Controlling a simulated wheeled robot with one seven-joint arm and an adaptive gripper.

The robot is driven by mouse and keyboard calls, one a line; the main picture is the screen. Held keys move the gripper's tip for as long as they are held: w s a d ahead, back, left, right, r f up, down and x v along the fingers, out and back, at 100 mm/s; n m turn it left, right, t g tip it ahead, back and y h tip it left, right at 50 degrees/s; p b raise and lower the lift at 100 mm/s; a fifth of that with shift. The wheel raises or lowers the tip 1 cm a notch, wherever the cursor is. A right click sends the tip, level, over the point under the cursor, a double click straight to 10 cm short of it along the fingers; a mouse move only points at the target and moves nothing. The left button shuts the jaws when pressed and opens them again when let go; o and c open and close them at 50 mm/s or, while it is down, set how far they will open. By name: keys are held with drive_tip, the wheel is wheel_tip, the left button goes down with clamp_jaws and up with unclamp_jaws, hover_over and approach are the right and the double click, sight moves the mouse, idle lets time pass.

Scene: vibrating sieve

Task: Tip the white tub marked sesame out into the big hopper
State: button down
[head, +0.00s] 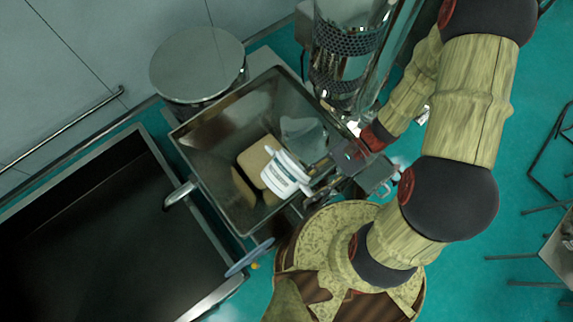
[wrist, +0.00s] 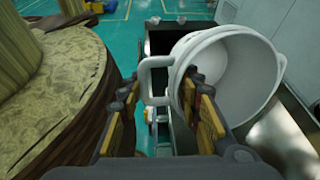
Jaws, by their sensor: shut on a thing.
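The white tub (head: 284,174) is over the big hopper (head: 222,124), tilted on its side. A label band shows on it, too small to read. My gripper (head: 322,170) is shut on the tub's handle, at the tub's right side. In the wrist view my gripper (wrist: 165,112) has its fingers on either side of the white handle, and the tub (wrist: 232,75) shows its open mouth; its visible inside is white and bare. Tan material (head: 256,160) shows beside the tub in the hopper. How deep it lies is hard to tell.
A dark, wide open bin (head: 100,230) stands left of the hopper. A round metal lid (head: 197,63) is behind it, and a shiny perforated cylinder (head: 345,50) stands at the back right. A metal rail (head: 65,135) runs along the left wall.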

drive_tip(key=shift+t+h, duration=0.4)
drive_tip(key=shift+h, duration=0.2)
drive_tip(key=shift+t+h, duration=0.3)
drive_tip(key=shift+h, duration=0.2)
drive_tip(key=t+h, duration=0.1)
drive_tip(key=h, duration=0.1)
drive_tip(key=t+h, duration=0.2)
drive_tip(key=shift+s+a+n+h, duration=0.1)
drive_tip(key=shift+s+n+h, duration=0.05)
drive_tip(key=shift+n+h, duration=0.15)
